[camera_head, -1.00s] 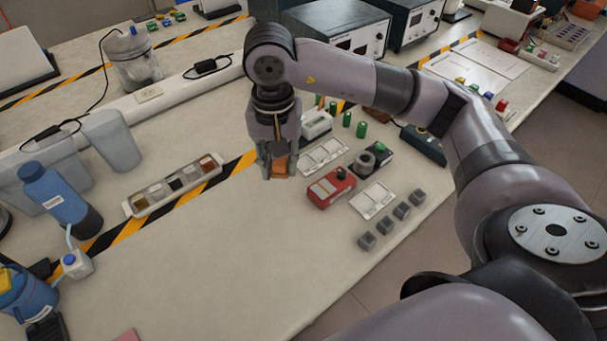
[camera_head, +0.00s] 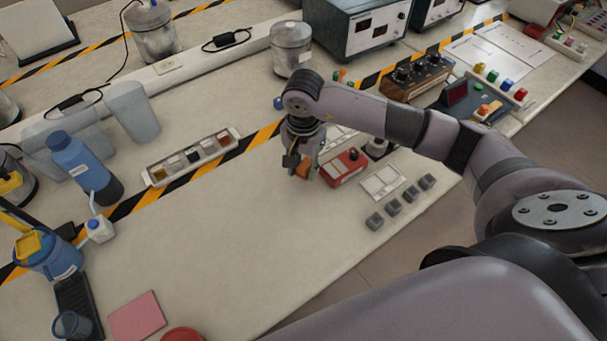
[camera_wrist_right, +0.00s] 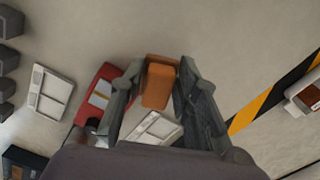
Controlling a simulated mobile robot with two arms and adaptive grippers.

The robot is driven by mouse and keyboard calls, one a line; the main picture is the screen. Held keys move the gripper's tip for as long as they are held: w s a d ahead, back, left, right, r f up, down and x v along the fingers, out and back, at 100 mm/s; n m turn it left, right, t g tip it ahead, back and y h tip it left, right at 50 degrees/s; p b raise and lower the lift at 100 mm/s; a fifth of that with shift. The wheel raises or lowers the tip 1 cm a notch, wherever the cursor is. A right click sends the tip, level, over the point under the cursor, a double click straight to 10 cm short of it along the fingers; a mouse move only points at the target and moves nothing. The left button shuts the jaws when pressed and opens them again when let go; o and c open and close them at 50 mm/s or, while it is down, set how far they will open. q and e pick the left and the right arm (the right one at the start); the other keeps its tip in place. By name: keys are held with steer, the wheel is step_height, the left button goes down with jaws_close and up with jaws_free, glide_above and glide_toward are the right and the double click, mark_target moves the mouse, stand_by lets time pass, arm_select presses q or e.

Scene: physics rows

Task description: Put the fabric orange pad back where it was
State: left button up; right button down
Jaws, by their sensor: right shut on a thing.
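The orange pad (camera_wrist_right: 159,84) is a small orange-brown block held between the fingertips of my right gripper (camera_wrist_right: 160,90) in the right wrist view. In the head view the orange pad (camera_head: 303,169) shows at the tip of my right gripper (camera_head: 299,166), beside the red box and over the pale bench. I cannot tell how high above the bench it is. A sample tray (camera_head: 193,156) with several small compartments of different colours lies to the left, along the striped tape; its near end also shows in the right wrist view (camera_wrist_right: 308,98). My left gripper does not show.
A red device (camera_head: 343,167) stands right of my gripper, with a white card (camera_head: 383,182) and several grey cubes (camera_head: 394,206) farther right. A blue bottle (camera_head: 80,163) stands at the left and a pink pad (camera_head: 137,315) lies at the front. The middle of the bench is clear.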

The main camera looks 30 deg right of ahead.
mark_target(304, 185)
step_height(304, 185, down, 4)
steer(key=shift+r+p, duration=0.1)
steer(key=shift+p, duration=0.25)
steer(key=shift+f, duration=0.3)
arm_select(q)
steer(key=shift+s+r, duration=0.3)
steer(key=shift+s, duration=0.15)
arm_select(e)
steer(key=shift+f+b, duration=0.2)
steer(key=shift+b, duration=0.1)
steer(key=c, duration=1.2)
jaws_free()
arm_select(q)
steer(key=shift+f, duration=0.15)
arm_select(e)
steer(key=shift+r, duration=0.15)
